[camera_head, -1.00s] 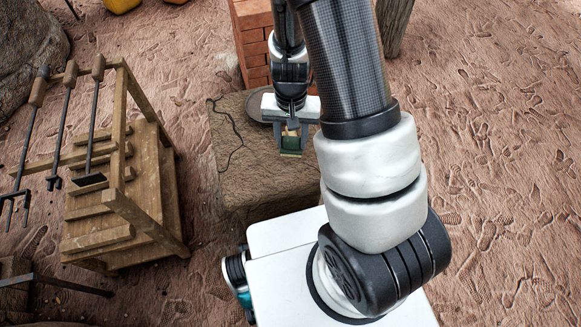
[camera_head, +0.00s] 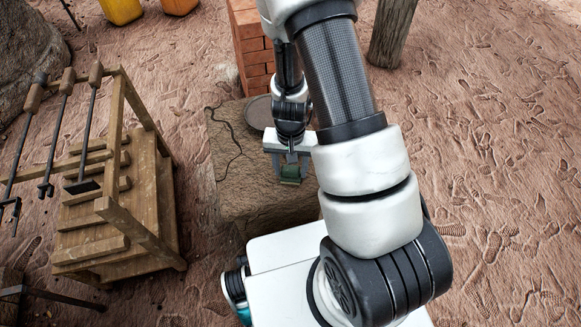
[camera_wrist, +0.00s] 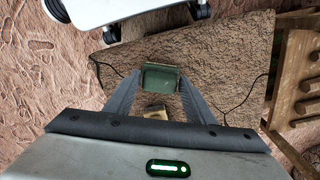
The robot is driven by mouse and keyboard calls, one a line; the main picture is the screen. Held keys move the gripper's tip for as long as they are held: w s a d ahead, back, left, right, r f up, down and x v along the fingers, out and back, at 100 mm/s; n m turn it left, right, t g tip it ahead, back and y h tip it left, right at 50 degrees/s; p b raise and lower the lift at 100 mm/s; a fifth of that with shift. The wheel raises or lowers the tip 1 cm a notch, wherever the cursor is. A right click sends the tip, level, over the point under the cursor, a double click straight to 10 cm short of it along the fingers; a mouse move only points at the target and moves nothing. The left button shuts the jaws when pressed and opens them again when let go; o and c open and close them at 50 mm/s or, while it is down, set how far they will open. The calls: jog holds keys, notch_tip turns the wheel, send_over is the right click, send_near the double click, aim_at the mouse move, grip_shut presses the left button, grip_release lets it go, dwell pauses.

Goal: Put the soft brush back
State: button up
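My gripper (camera_head: 289,172) is over the near part of a brown stone slab, pointing down. Between its fingers is a small dark green, box-like piece with a tan wooden part (camera_wrist: 155,112) nearer the palm. I take this to be the soft brush (camera_head: 290,175); its bristles cannot be made out. In the wrist view the fingertips lie against both sides of the green piece (camera_wrist: 160,78). I cannot tell whether its underside touches the slab (camera_head: 235,185). A round grey dish (camera_head: 258,112) lies on the slab behind my gripper, partly hidden by my arm.
A wooden rack (camera_head: 125,210) with several long-handled tools hanging from it stands left of the slab. Yellow (camera_head: 121,10) and orange containers stand farther back. The slab's left part is clear.

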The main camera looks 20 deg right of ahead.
jog(key=shift+o, duration=0.8)
notch_tip(320, 180, up, 12)
jog(key=p, duration=0.4)
notch_tip(320, 180, up, 16)
jog(key=n+t+y, duration=0.1)
jog(key=n+t, duration=0.1)
send_over(290, 168)
jog(key=s+a, duration=0.1)
jog(key=a, duration=0.1)
jog(key=s+d+r+n+t+h, duration=0.1)
jog(key=s+d+r+n+t, duration=0.1)
jog(key=s+r, duration=0.9)
notch_tip(290, 168, up, 4)
jog(key=shift+f+n+t, duration=0.1)
jog(key=shift+n+t, duration=0.2)
jog(key=shift+t, duration=0.5)
